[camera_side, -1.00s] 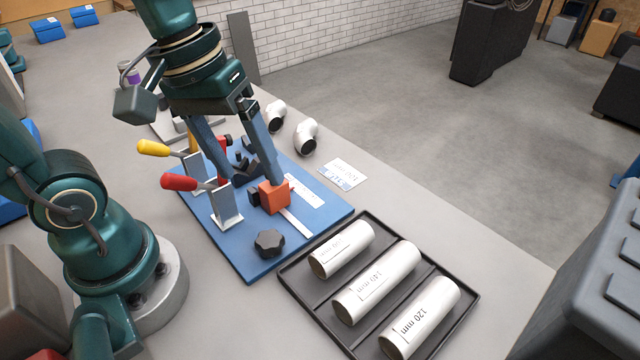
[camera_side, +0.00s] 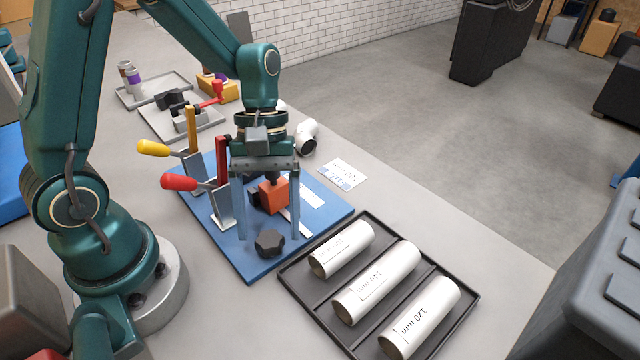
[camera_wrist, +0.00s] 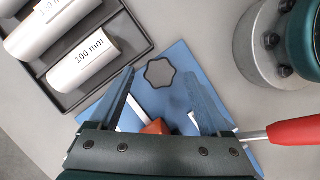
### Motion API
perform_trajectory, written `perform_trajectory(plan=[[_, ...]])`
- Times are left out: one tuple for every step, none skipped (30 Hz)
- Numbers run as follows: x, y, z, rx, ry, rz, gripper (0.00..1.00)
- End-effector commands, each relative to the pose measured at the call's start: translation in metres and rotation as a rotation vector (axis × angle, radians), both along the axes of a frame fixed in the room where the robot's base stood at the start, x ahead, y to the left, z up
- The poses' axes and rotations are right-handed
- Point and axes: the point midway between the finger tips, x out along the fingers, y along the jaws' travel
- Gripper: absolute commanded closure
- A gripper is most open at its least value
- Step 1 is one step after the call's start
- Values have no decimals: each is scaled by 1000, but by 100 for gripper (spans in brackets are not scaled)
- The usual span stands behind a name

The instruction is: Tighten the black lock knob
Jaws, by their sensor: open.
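The black lock knob (camera_side: 269,242) is a lobed knob near the front corner of the blue board (camera_side: 250,270). In the wrist view the knob (camera_wrist: 159,72) shows from above, beyond and between the fingertips. My gripper (camera_side: 268,236) is open and empty, pointing down, its two fingers spread on either side of the knob in the side view. The wrist view shows my gripper (camera_wrist: 163,82) with nothing between its fingers. The fingertips' height above the board is hard to tell. An orange block (camera_side: 272,195) sits behind the knob, partly hidden by my gripper.
A red-handled clamp (camera_side: 180,182) and a yellow-handled clamp (camera_side: 155,148) stand at the board's left. A black tray (camera_side: 292,282) with three white pipes lies to the right. White elbows (camera_side: 307,138), a label card (camera_side: 342,174) and a grey plate (camera_side: 205,130) lie behind.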

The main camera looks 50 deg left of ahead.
Motion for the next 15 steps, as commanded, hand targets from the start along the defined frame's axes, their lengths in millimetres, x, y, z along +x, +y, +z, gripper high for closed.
perform_trajectory(plan=[[-2, -2, -5, 0, 3, -1, 19], [-3, -2, -7, 0, 3, -1, 19], [-3, -3, -9, 0, 3, -1, 19], [-4, -3, -10, 0, 2, -1, 19], [-4, -3, -11, 1, 1, -1, 19], [-4, -4, -12, 1, 1, -1, 19], [-4, -4, -12, 1, 0, 0, 19], [-4, -4, -12, 1, 0, 0, 19], [-4, -4, -12, 2, -1, -1, 19], [-4, -4, -12, 2, -1, 0, 19], [-4, -4, -12, 2, -1, -1, 19], [-4, -4, -12, 2, -1, -1, 19], [-4, -4, -12, 2, -1, -1, 19], [-4, -4, -12, 2, -1, -1, 31], [-4, -4, -12, 2, -1, -1, 46]])
